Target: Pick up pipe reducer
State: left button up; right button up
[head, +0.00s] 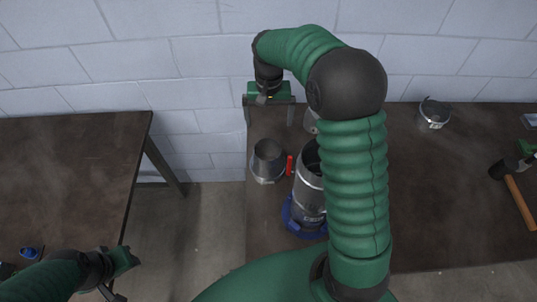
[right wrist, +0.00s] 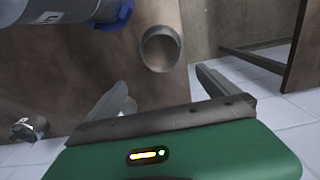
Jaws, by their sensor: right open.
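The pipe reducer (head: 267,163) is a grey metal tapered ring standing on the right-hand table near its left edge. Its round opening (right wrist: 161,48) shows in the right wrist view, ahead of the fingers and between their directions. My right gripper (head: 269,117) is open and empty, above the table's far edge, behind the reducer and apart from it. Its two fingers (right wrist: 163,84) also show in the right wrist view. My left gripper (head: 117,277) is low at the left, by the other table, far from the reducer; its jaws are unclear.
A metal duct (head: 309,197) stands in a blue base (head: 291,222) right beside the reducer, with a red handle (head: 290,165) between. Another metal fitting (head: 433,114) and a hammer (head: 520,202) lie farther right. My right arm hides the table's middle. A brick wall (head: 200,65) stands behind.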

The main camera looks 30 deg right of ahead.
jog(key=p, duration=0.2)
send_over(268, 160)
jog(key=w+d, duration=0.1)
jog(key=w, duration=0.2)
notch_tip(268, 160, down, 9)
notch_tip(268, 160, down, 7)
jog(key=d+p, duration=0.1)
jog(key=p, duration=0.1)
jog(key=shift+w, duration=0.15)
jog(key=shift+a, duration=0.2)
jog(key=c, duration=0.9)
jog(key=shift+d, duration=0.25)
jog(key=c, duration=1.2)
pick_arm(q)
jog(key=r, duration=0.1)
jog(key=a+r, duration=0.1)
jog(key=r, duration=0.2)
jog(key=shift+s+a+r, duration=0.15)
jog(key=shift+s+r, duration=0.2)
jog(key=shift+s, duration=0.05)
pick_arm(e)
jog(key=shift+a, duration=0.1)
grip_shut()
pick_arm(q)
jog(key=shift+f, duration=0.15)
pick_arm(e)
jog(key=shift+r, duration=0.1)
